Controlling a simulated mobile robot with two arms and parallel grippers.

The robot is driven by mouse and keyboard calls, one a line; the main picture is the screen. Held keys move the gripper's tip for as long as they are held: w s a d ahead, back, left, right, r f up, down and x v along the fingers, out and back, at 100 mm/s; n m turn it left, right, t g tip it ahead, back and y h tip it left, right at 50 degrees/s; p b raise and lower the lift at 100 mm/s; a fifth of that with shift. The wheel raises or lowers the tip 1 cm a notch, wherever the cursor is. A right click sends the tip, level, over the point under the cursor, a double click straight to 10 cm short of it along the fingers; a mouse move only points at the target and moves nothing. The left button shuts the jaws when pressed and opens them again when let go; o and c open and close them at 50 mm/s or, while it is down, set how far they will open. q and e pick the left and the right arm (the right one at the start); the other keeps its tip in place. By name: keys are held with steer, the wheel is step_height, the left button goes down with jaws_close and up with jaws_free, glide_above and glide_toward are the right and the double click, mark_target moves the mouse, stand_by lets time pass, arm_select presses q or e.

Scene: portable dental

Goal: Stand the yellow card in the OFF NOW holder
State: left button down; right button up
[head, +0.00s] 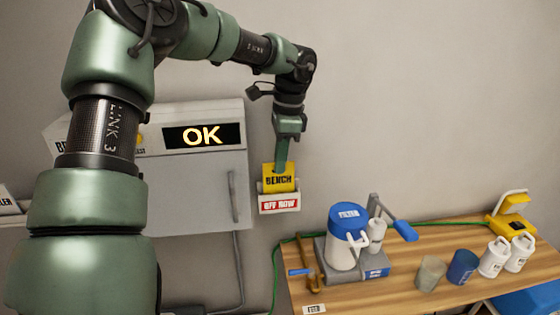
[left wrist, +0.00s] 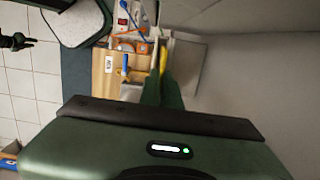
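The yellow card (head: 280,184), marked BENCH, stands upright in the white OFF NOW holder (head: 279,206) on the wall. The holder's front hides the card's lower part. My left gripper (head: 281,165) is at the card's top edge, pointing down, one finger overlapping its face. In the left wrist view, the fingers (left wrist: 162,88) are close together, and the yellow card (left wrist: 163,60) shows as a thin strip at their tips. They look shut on it. A dark gripper (left wrist: 22,41), apparently my right one, is small at the left of that view.
A grey cabinet (head: 195,185) with an OK display (head: 203,135) hangs left of the holder. The wooden bench (head: 400,290) below bears a blue-lidded filter jug (head: 347,222), cups, white jugs and a yellow device (head: 513,226). The wall right of the holder is clear.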

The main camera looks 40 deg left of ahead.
arm_select(q)
steer(key=c, duration=1.6)
jaws_free()
steer(key=shift+o, duration=0.2)
steer(key=shift+r, duration=0.1)
steer(key=shift+r+b, duration=0.3)
steer(key=shift+r, duration=0.05)
steer(key=r, duration=0.2)
steer(key=r+b, duration=0.1)
steer(key=r, duration=0.3)
steer(key=shift+w+d+r, duration=0.15)
steer(key=shift+w+d, duration=0.15)
steer(key=shift+r, duration=0.3)
